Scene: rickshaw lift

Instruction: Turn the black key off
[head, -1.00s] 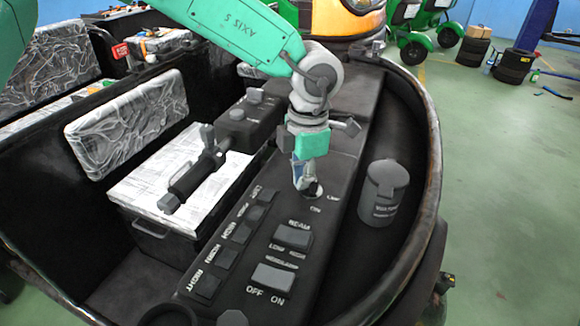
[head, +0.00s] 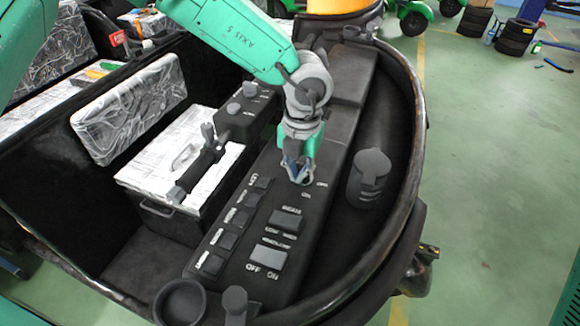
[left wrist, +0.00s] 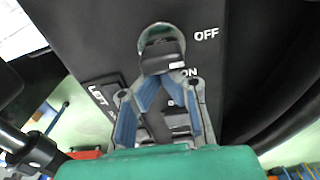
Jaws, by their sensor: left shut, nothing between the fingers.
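The black key (left wrist: 162,55) sits in a round keyhole on the dark control panel in the left wrist view. An OFF label (left wrist: 206,34) is at its upper right and an ON label (left wrist: 187,72) at its lower right. My left gripper (left wrist: 161,80) is shut with nothing between its fingers. Its blue-padded fingertips come together right beside the key's near end; I cannot tell whether they touch it. In the head view the left gripper (head: 298,180) points down at the panel and hides the key. My right gripper is not in view.
Several rocker switches, including the OFF/ON one (head: 267,258), lie nearer on the panel (head: 318,160). A dark lidded cylinder (head: 369,178) stands to the right. A lever (head: 200,166) and white box (head: 165,170) are at left. The curved rim (head: 422,130) bounds the right side.

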